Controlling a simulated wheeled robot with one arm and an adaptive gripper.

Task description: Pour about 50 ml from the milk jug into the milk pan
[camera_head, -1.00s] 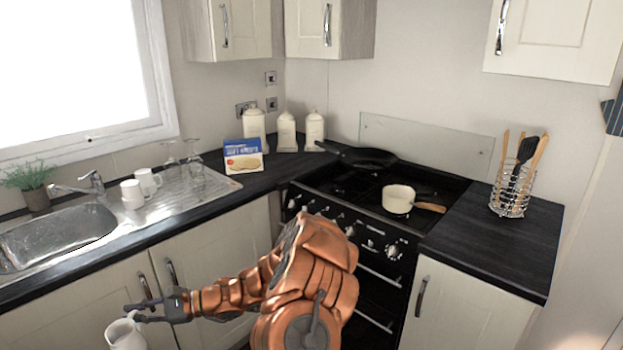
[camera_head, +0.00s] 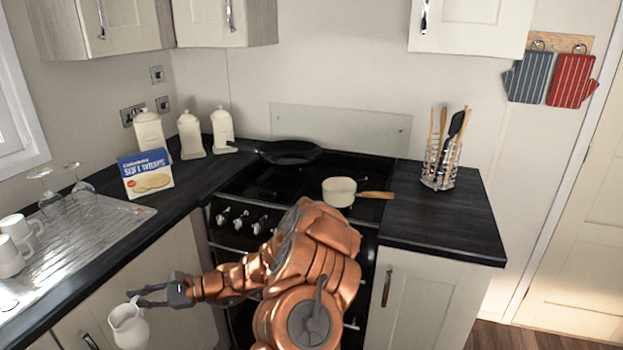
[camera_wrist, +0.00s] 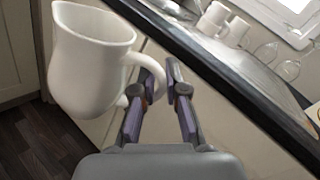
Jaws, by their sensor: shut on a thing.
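The white milk jug (camera_head: 129,326) hangs in front of the lower cupboards at the lower left. My gripper (camera_head: 141,297) is shut on its handle, which the wrist view shows between the fingers (camera_wrist: 157,92). The jug (camera_wrist: 88,66) looks roughly upright in the head view; its contents cannot be seen. The milk pan (camera_head: 339,191), small and cream with a wooden handle pointing right, stands on the front right of the hob (camera_head: 280,181). My gripper is well to the left of the pan and lower than it.
A dark frying pan (camera_head: 290,152) sits at the back of the hob. A utensil rack (camera_head: 441,163) stands on the right worktop (camera_head: 440,225). The left worktop holds a wraps box (camera_head: 146,174), canisters (camera_head: 191,135), mugs (camera_head: 14,243) and glasses (camera_head: 80,188).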

